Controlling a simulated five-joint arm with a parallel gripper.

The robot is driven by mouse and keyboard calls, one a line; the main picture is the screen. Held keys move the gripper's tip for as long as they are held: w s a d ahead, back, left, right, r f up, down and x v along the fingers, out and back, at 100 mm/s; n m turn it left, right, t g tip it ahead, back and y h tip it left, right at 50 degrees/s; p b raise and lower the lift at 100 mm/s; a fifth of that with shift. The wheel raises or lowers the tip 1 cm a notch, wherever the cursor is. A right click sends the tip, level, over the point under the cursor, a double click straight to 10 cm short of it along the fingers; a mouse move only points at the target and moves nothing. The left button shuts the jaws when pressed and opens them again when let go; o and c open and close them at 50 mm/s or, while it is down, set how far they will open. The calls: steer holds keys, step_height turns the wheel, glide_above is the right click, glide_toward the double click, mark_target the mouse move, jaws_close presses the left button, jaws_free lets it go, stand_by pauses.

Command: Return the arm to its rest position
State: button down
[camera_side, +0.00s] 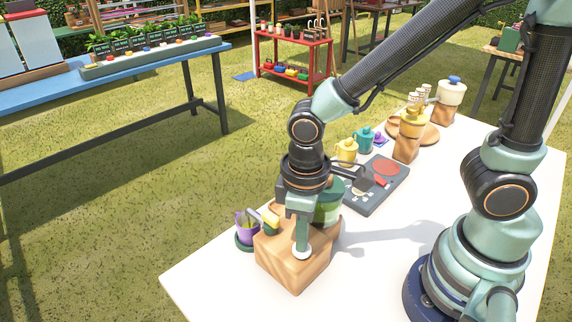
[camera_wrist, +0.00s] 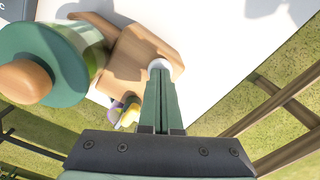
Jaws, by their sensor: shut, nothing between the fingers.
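My gripper (camera_side: 301,252) is at the wooden block (camera_side: 292,272) near the front left of the white table. Its fingers point down and are shut with nothing between them. In the wrist view the shut fingertips (camera_wrist: 159,66) lie over the wooden block (camera_wrist: 128,66), with a small white round thing at their tips. I cannot tell whether the tips touch it. A green-lidded jar (camera_side: 328,208) stands on or just behind the block; its lid with a wooden knob (camera_wrist: 28,80) shows large in the wrist view.
A purple cup (camera_side: 246,226) on a green saucer stands left of the block. Behind are a dark tray (camera_side: 378,185), a yellow pot (camera_side: 347,150), a teal pot (camera_side: 364,139) and wooden-bodied jars (camera_side: 407,145). The white table (camera_side: 390,265) is clear towards my base.

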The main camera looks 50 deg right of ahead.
steer(key=shift+r, duration=0.8)
steer(key=shift+f, duration=0.2)
stand_by(2.1)
steer(key=shift+f, duration=1)
steer(key=shift+r, duration=1.2)
stand_by(1.9)
step_height(320, 180, up, 6)
stand_by(0.6)
